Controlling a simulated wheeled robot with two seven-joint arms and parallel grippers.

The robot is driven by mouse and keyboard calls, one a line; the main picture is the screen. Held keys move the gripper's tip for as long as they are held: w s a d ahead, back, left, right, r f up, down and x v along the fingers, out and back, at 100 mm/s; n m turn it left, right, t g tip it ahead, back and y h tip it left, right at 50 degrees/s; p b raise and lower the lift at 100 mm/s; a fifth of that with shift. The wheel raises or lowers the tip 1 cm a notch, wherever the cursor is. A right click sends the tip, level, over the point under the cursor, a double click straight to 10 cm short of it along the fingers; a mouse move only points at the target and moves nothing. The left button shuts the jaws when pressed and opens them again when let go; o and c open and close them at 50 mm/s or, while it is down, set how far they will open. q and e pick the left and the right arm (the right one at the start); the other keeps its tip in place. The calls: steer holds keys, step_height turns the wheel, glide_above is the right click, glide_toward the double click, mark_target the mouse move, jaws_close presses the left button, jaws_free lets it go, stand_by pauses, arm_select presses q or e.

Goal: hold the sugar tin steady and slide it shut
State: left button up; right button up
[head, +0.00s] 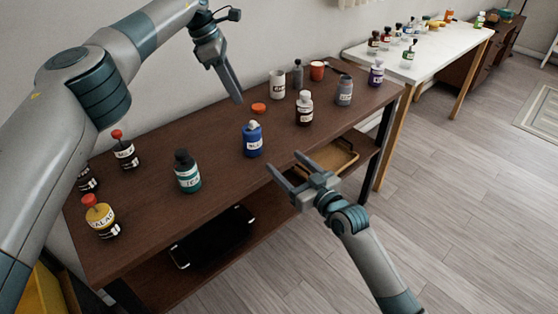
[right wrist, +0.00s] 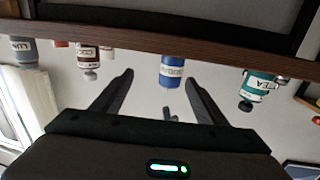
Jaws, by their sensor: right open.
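A blue tin (head: 253,141) with a white label and a pale piece at its top stands upright near the table's front edge. It seems to be the sugar tin, but its label is hard to read. It also shows in the upside-down right wrist view (right wrist: 173,72), lined up between my right fingers. My right gripper (head: 284,162) is open and empty, just in front of the tin and apart from it. My left gripper (head: 238,100) hangs above the back of the table, behind the tin. Its fingers overlap in the view, so its opening is unclear.
More jars stand along the dark table (head: 222,178). A white table (head: 430,62) with bottles is beyond.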

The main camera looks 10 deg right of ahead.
mark_target(244, 130)
steer(key=a+r, duration=0.1)
steer(key=a+r+y, duration=0.1)
steer(key=shift+s+a+r+n, duration=0.1)
steer(key=shift+a+n, duration=0.25)
steer(key=shift+n, duration=0.05)
steer(key=x, duration=1.7)
steer(key=shift+a, duration=0.2)
steer(key=c, duration=1.2)
steer(key=shift+c, duration=0.2)
